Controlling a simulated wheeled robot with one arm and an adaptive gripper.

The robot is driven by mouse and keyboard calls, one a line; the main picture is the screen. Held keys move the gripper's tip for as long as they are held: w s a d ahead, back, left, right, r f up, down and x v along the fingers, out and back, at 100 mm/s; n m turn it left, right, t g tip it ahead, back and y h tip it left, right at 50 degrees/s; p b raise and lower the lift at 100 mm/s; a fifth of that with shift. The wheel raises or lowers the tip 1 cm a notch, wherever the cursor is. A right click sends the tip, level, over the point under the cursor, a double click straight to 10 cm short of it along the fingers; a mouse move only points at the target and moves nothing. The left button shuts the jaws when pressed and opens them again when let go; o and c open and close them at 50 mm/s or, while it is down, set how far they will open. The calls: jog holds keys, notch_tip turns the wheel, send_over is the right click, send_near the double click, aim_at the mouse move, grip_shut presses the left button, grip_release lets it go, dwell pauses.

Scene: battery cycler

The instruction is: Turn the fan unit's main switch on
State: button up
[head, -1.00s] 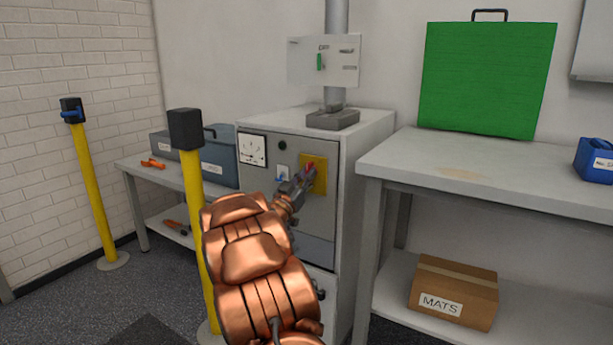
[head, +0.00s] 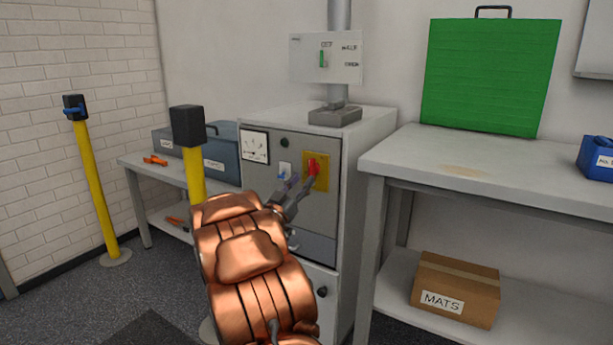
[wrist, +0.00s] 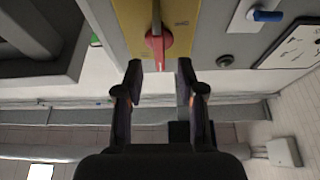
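The grey cabinet (head: 355,150) with a duct on top carries a yellow plate (head: 322,184) with a red switch handle (head: 312,166). In the wrist view the red handle (wrist: 158,45) stands out from the yellow plate (wrist: 125,22), its length along the picture's vertical. My gripper (head: 302,183) is just in front of and below the handle in the head view. In the wrist view my gripper (wrist: 159,75) is open and empty. Its fingertips lie to either side of the handle's line, a little short of it, with no contact visible.
A white-blue switch (head: 285,169), a dark button (head: 285,143) and a gauge (head: 255,147) are on the same panel. A yellow post (head: 193,160) stands left; a workbench (head: 480,175) stands right.

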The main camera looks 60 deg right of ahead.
jog(key=v, duration=0.7)
jog(key=shift+a, duration=0.1)
dwell(0.5)
